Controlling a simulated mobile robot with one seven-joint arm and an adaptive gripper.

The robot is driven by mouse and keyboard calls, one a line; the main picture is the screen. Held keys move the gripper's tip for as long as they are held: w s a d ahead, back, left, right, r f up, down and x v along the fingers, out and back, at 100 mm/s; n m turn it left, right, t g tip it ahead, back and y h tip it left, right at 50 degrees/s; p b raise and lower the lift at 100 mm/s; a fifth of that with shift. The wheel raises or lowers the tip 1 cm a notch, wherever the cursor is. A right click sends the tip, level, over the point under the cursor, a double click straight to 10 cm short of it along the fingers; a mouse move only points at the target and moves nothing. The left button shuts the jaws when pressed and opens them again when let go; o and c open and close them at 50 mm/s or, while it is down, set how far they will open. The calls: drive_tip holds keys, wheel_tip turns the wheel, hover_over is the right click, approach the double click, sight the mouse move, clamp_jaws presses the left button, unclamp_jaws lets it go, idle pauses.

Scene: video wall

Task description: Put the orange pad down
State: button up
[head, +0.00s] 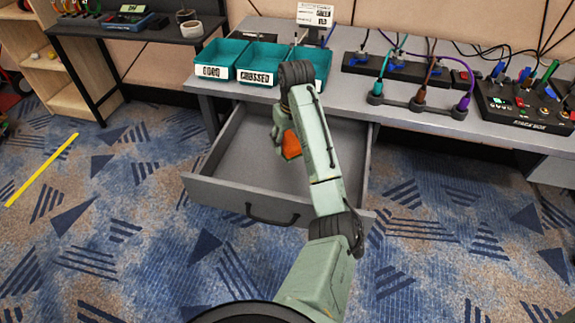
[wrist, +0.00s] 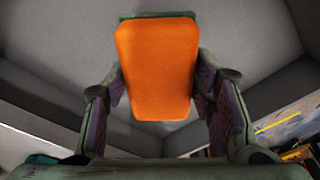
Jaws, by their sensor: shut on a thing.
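The orange pad (wrist: 157,68) is held between the two fingers of my gripper (wrist: 160,95) in the wrist view. It fills the middle of that view, and the grey inside of the drawer shows behind it. In the head view a small part of the orange pad (head: 291,146) shows beside my arm, above the open drawer (head: 235,150). My arm hides most of the gripper and some of the drawer there. I cannot tell whether the pad touches the drawer floor.
The grey desk (head: 350,98) stands behind the drawer. Teal bins (head: 221,57) labelled GOOD and CROSSED sit on it, with a cable rack (head: 415,106) and a black control box (head: 530,105) to the right. The visible drawer floor looks bare. Patterned carpet lies in front.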

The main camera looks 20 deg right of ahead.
drive_tip(key=b, duration=0.3)
hover_over(287, 171)
drive_tip(key=f, duration=0.5)
drive_tip(key=shift+s+f, duration=0.2)
drive_tip(key=shift+s, duration=0.05)
drive_tip(key=shift+d+f+p, duration=0.1)
drive_tip(key=shift+d+p, duration=0.05)
drive_tip(key=shift+p, duration=0.4)
drive_tip(key=shift+f+p, duration=0.35)
drive_tip(key=shift+f, duration=1.7)
drive_tip(key=shift+f, duration=0.2)
drive_tip(key=o, duration=1.1)
